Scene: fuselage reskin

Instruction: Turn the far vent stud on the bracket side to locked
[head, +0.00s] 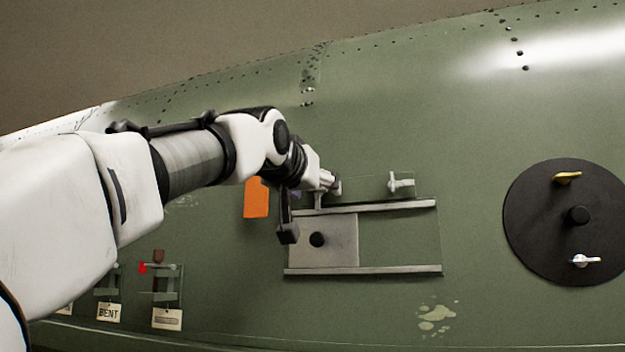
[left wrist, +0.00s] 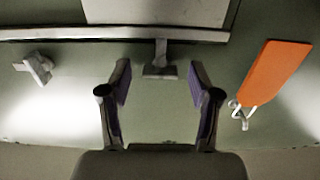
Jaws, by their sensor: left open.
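A grey T-shaped stud (left wrist: 160,70) stands above the upper rail of the vent. In the left wrist view it lies between the fingertips of my left gripper (left wrist: 160,78), with a gap on each side. The gripper is open and holds nothing. In the head view my left gripper (head: 328,184) reaches this stud from the left and partly hides it. A second pale stud (head: 400,183) stands to the right above the same rail; it also shows at the left of the left wrist view (left wrist: 35,68). The vent's sliding plate (head: 335,248) has a black knob. My right gripper is out of view.
An orange tag (head: 256,198) hangs close left of my left gripper. A black disc (head: 535,235) with yellow and white handles is at the right. Small brackets (head: 160,282) with paper tags sit at the lower left.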

